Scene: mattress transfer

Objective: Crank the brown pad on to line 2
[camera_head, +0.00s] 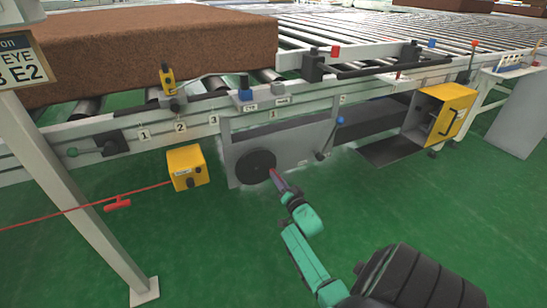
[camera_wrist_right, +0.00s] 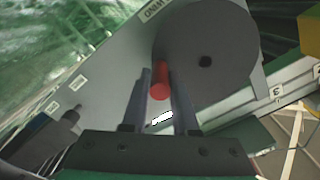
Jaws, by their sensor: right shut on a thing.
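The brown pad (camera_head: 150,50) lies flat on the roller conveyor at the upper left of the head view. Its right end is beyond the rail's number labels, including the "2" label (camera_head: 180,126). A dark round crank wheel (camera_head: 256,163) is on the grey panel below the rail; it also shows in the right wrist view (camera_wrist_right: 222,40). My right gripper (camera_head: 274,174) is at the wheel's right edge. In the right wrist view its fingers are shut on the red crank handle (camera_wrist_right: 160,80). My left gripper is not in view.
A yellow box (camera_head: 187,167) stands left of the wheel, with a red cord (camera_head: 70,214) running left. A white post (camera_head: 90,220) rises at the left. A blue-knobbed lever (camera_head: 328,138) and an open yellow cabinet (camera_head: 445,112) are to the right. The green floor in front is clear.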

